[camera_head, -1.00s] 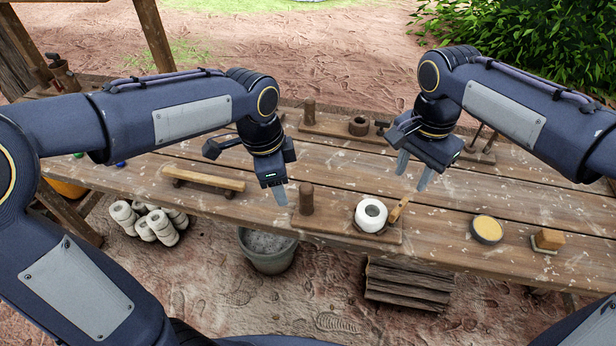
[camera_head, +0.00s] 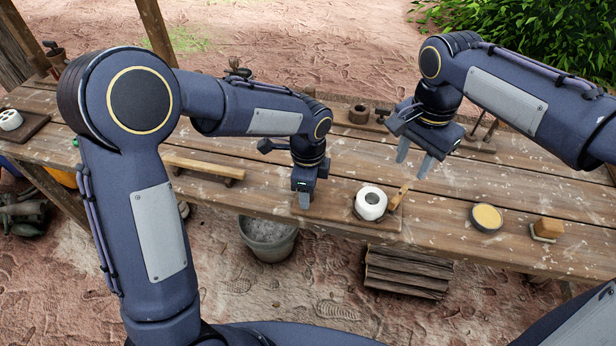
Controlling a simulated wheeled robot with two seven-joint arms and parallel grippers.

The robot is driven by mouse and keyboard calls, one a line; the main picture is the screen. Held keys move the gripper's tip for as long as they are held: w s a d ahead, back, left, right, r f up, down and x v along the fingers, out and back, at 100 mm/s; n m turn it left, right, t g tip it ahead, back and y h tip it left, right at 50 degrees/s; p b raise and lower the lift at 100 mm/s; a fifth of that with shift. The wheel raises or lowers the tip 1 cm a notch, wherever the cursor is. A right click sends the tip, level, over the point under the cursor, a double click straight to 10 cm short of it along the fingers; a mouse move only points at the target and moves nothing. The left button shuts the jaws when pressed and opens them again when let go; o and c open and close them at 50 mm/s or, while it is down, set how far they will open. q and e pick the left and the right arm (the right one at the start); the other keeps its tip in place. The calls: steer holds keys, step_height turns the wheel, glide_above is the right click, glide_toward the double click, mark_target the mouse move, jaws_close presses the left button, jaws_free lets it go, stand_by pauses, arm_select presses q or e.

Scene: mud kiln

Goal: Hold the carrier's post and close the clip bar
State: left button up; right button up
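The carrier is a flat wooden board (camera_head: 335,219) near the bench's front edge. A white roll (camera_head: 370,203) with a dark hole in its top sits on it. A small light wooden piece, seemingly the clip bar (camera_head: 398,198), stands tilted just right of the roll. My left gripper (camera_head: 303,202) points down at the board's left end, where the post stands. The gripper hides the post, and I cannot tell whether its fingers are apart or closed around it. My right gripper (camera_head: 413,161) is open and empty, above and behind the clip bar.
A round tin of yellow stuff (camera_head: 486,217) and a block (camera_head: 548,228) stand to the right on the bench. A wooden bar on supports (camera_head: 203,167) lies to the left. A bucket (camera_head: 268,240) and stacked wood (camera_head: 408,271) are below the front edge.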

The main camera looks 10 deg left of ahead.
arm_select(q)
steer(key=shift+f, duration=0.25)
jaws_close()
stand_by(0.6)
